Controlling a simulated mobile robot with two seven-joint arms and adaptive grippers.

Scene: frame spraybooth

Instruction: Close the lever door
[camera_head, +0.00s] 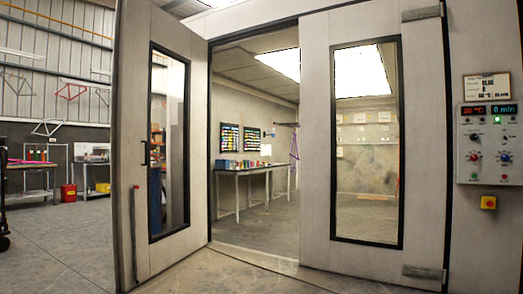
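The lever door (201,150) is the left leaf of a pale spraybooth. It stands open, swung out toward me, with a tall dark-framed window. A dark handle (145,153) is near its left edge. Below it a long lever bar with a reddish top (135,215) hangs upright along the door. The right leaf (315,160) is in line with the booth front and looks closed. Neither of my grippers shows in the head view.
Inside the booth a table (250,169) stands by the back wall. A red container (68,193) and benches stand at the far left. The floor (60,250) before the door at left is clear.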

